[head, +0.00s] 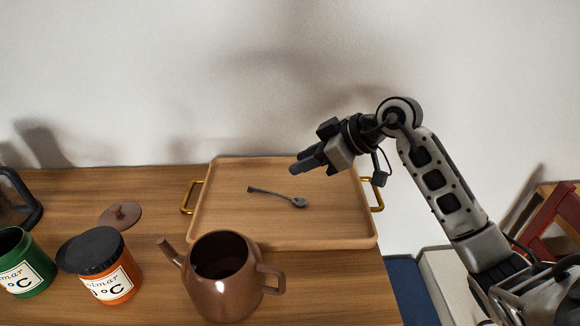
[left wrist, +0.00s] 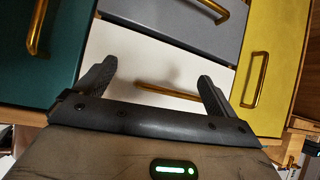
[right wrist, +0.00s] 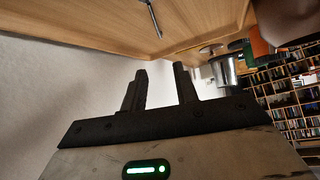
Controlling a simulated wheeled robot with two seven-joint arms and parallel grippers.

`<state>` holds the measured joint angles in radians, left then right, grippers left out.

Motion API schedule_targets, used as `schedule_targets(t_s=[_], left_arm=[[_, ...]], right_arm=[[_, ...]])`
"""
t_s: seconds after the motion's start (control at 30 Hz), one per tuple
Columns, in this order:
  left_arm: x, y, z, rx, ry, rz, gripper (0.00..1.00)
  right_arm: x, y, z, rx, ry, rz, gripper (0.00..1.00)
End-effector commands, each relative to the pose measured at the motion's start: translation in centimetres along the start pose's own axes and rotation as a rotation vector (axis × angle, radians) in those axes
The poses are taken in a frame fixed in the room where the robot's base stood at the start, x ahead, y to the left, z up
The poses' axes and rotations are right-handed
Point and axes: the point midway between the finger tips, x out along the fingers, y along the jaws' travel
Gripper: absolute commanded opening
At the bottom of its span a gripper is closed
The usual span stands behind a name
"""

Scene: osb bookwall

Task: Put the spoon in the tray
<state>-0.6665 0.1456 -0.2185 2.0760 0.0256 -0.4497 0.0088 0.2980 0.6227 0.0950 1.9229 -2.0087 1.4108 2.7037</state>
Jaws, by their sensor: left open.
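The dark grey spoon (head: 277,197) lies in the wooden tray (head: 330,234), near its middle, bowl end to the right. In the right wrist view the spoon (right wrist: 154,18) shows at the top on the tray (right wrist: 85,35). My right gripper (head: 306,166) is above the tray's back right part, apart from the spoon. Its fingers (right wrist: 160,76) are parted with nothing between them. My left gripper (left wrist: 156,75) is open and empty in front of drawer fronts; it is not in the head view.
A brown teapot (head: 223,285) stands just in front of the tray. An orange jar (head: 118,284), a green jar (head: 34,279) and a brown lid (head: 120,215) are left of it. A brass handle (head: 194,197) sticks out at the tray's left. The wall is close behind.

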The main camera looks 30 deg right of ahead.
Motion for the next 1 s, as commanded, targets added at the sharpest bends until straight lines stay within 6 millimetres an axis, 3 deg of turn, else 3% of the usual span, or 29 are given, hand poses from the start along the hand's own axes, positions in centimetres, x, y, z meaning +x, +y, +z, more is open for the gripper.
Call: schedule_targets(t_s=[0.2,0.4,1.0], left_arm=[[0.1,0.0,0.1,0.001,0.000,0.000,0.95],[0.1,-0.1,0.1,0.003,0.000,0.001,0.95],[0.0,-0.1,0.0,0.003,0.002,0.002,0.95]], right_arm=[[-4.4,0.0,0.1,-0.003,-0.003,0.003,0.30],[-6.5,0.0,0.0,-0.001,-0.002,0.000,0.30],[-6.8,-0.1,0.0,-0.001,-0.001,-0.001,0.30]])
